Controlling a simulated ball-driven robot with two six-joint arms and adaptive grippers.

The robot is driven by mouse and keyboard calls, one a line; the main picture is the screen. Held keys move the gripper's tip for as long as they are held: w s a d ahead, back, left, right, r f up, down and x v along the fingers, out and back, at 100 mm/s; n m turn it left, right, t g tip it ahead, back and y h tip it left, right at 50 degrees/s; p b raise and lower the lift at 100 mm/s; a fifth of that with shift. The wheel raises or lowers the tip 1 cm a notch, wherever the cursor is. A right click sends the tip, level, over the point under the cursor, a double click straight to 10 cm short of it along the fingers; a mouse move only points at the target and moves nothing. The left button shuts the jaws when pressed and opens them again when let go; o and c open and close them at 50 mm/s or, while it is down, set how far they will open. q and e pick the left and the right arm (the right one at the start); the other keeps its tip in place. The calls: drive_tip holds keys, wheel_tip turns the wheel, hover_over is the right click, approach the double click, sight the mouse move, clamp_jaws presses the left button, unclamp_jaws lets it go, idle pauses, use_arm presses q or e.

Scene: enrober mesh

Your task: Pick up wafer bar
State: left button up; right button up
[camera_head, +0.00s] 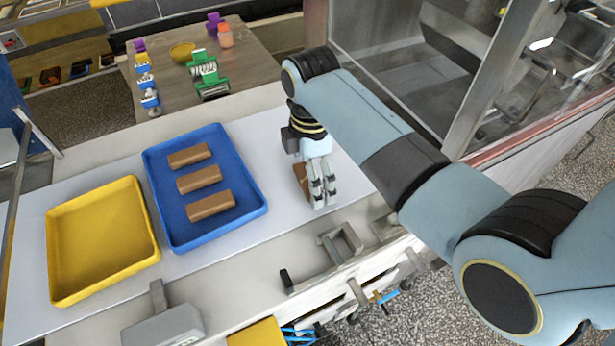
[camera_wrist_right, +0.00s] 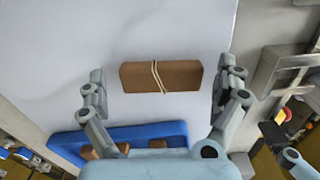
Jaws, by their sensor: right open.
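A brown wafer bar (camera_wrist_right: 160,77) with pale lines across its middle lies on the white surface. In the right wrist view it sits between the two spread fingers of my right gripper (camera_wrist_right: 161,88), with a gap at each end. In the head view the wafer bar (camera_head: 301,178) is partly hidden behind the gripper (camera_head: 322,190), which points down over it. I cannot tell the height of the fingertips above the surface. Three plain brown bars (camera_head: 199,180) lie in the blue tray (camera_head: 168,227) to the left. My left gripper is not in view.
An empty yellow tray (camera_head: 70,283) stands left of the blue tray. A grey bracket (camera_head: 340,243) and metal fittings are along the front edge. A glass-sided metal machine (camera_head: 400,60) stands behind my right arm. White surface is clear around the bar.

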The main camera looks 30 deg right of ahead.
drive_tip(key=shift+c, duration=0.4)
drive_tip(key=c, duration=0.8)
